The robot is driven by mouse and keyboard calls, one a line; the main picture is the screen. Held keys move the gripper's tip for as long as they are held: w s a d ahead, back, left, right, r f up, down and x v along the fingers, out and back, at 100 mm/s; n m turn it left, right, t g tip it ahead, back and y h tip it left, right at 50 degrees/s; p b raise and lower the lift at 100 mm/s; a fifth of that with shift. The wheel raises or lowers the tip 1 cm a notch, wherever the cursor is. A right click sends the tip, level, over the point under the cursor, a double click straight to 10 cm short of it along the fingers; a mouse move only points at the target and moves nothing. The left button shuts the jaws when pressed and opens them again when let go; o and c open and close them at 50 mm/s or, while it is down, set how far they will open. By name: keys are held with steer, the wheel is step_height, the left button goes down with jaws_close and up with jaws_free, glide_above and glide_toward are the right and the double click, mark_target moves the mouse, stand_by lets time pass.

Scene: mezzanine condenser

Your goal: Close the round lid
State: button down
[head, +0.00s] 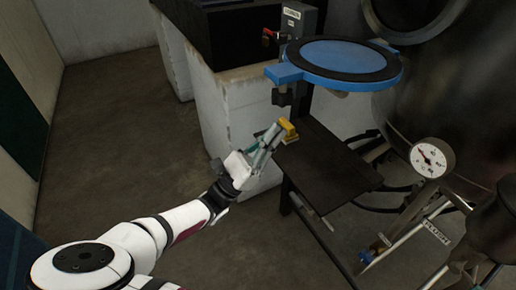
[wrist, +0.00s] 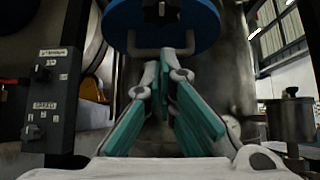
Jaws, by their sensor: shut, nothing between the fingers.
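The round lid (head: 385,68) is a blue disc with a broad black ring on its upward face. In the head view it lies flat, swung open in front of the large dark vessel. The wrist view shows its blue underside (wrist: 205,22) at the top, with a black knob (wrist: 160,10) and a pale U-shaped bar (wrist: 160,52) below it. My gripper (head: 279,133) is below and left of the lid, apart from it in the head view. In the wrist view its teal-padded fingers (wrist: 167,66) come together just below the bar; contact there is unclear. It is shut and empty.
The vessel's round mouth (head: 410,15) is at top right. A dark shelf (head: 330,165) stands under the lid, and a gauge (head: 431,158) is to the right. A grey control box (head: 299,20) stands behind the lid. The floor at left (head: 105,140) is clear.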

steer(key=shift+r+p, duration=0.35)
steer(key=shift+r, duration=1.75)
